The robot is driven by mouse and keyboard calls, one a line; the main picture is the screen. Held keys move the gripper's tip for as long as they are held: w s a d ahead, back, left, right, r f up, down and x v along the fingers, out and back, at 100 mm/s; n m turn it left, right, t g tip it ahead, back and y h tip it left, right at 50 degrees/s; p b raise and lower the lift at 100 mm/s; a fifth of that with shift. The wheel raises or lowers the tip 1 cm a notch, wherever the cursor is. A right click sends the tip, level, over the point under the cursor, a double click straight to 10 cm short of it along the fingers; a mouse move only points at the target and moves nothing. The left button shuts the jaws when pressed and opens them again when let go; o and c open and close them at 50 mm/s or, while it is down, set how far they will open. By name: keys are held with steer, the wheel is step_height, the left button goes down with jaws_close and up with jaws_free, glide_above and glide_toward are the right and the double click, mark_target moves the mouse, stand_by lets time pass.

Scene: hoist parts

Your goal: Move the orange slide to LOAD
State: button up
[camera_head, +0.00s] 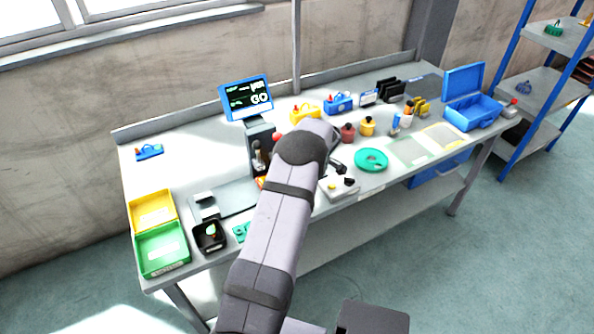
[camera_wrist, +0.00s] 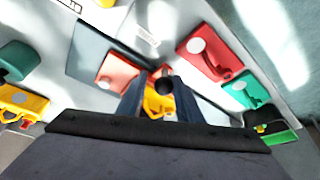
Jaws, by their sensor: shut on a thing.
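The orange slide (camera_wrist: 157,104) shows in the wrist view as a yellow-orange piece between my two dark fingers. My gripper (camera_wrist: 160,88) is shut on it, low over the bench. A small dark knob shows at the fingertips. In the head view my own arm covers the gripper and most of this spot; only a small orange patch (camera_head: 261,183) shows beside the arm. I cannot read any LOAD marking in either view.
In the wrist view, a salmon piece (camera_wrist: 117,72) lies left of the fingers, and a red piece (camera_wrist: 208,50) and a green piece (camera_wrist: 245,92) lie right. In the head view, a screen (camera_head: 246,97) stands behind, and green (camera_head: 162,250) and yellow (camera_head: 152,209) bins sit left.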

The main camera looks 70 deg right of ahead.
steer(key=w+a+b, duration=0.1)
steer(key=w+a, duration=0.2)
steer(key=w+a+b, duration=0.1)
steer(key=w+a, duration=0.3)
steer(key=w+a+f+b, duration=0.1)
steer(key=w+a, duration=0.2)
steer(key=a, duration=0.1)
steer(key=shift+w+a+b, duration=0.15)
steer(key=shift+a+b, duration=0.05)
steer(key=shift+b, duration=0.2)
steer(key=shift+c, duration=0.2)
steer(key=o, duration=0.6)
steer(key=shift+c, duration=0.2)
steer(key=shift+r, duration=0.1)
steer(key=shift+d+r+p, duration=0.1)
steer(key=shift+r+p, duration=0.35)
steer(key=shift+r, duration=0.1)
step_height(320, 180, up, 8)
steer(key=p, duration=0.4)
steer(key=shift+d, duration=0.2)
